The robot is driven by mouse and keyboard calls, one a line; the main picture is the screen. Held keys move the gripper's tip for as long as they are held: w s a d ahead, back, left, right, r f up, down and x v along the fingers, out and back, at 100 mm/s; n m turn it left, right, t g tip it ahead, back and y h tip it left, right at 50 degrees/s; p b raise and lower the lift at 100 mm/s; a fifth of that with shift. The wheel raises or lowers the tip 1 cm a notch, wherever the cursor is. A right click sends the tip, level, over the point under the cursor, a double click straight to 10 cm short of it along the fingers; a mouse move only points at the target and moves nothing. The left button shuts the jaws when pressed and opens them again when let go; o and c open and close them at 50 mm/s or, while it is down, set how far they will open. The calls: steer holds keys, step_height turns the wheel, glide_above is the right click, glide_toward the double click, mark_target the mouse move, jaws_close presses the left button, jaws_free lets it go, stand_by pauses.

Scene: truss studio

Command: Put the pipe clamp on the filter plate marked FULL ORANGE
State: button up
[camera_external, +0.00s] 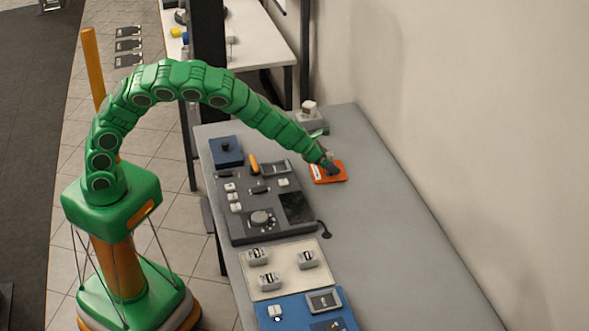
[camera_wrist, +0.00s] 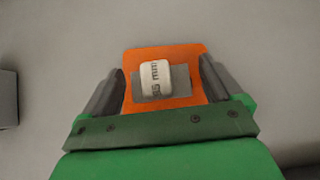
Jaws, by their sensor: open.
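An orange plate (camera_external: 340,177) lies flat on the grey bench, with a pale label at its left; it also shows in the wrist view (camera_wrist: 193,57). A white rounded block (camera_wrist: 155,76) with dark lettering ending in "mm" sits over a grey rectangle (camera_wrist: 181,82) on this plate. I cannot tell whether the block is the pipe clamp, and I cannot read FULL ORANGE on the plate. My gripper (camera_external: 330,168) is open just above the plate. In the wrist view, its dark fingers (camera_wrist: 161,82) stand apart on either side of the block, with nothing held.
A dark control panel (camera_external: 262,220) lies left of the plate, with a blue box (camera_external: 226,151) behind it. A cream mat (camera_external: 287,283) with several grey labelled pieces and a blue plate (camera_external: 290,317) lie nearer. A grey box (camera_external: 311,121) stands behind. The bench's right side is clear.

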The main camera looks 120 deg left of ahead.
steer(key=shift+r, duration=0.2)
steer(key=v, duration=1.2)
steer(key=shift+r, duration=0.1)
stand_by(0.3)
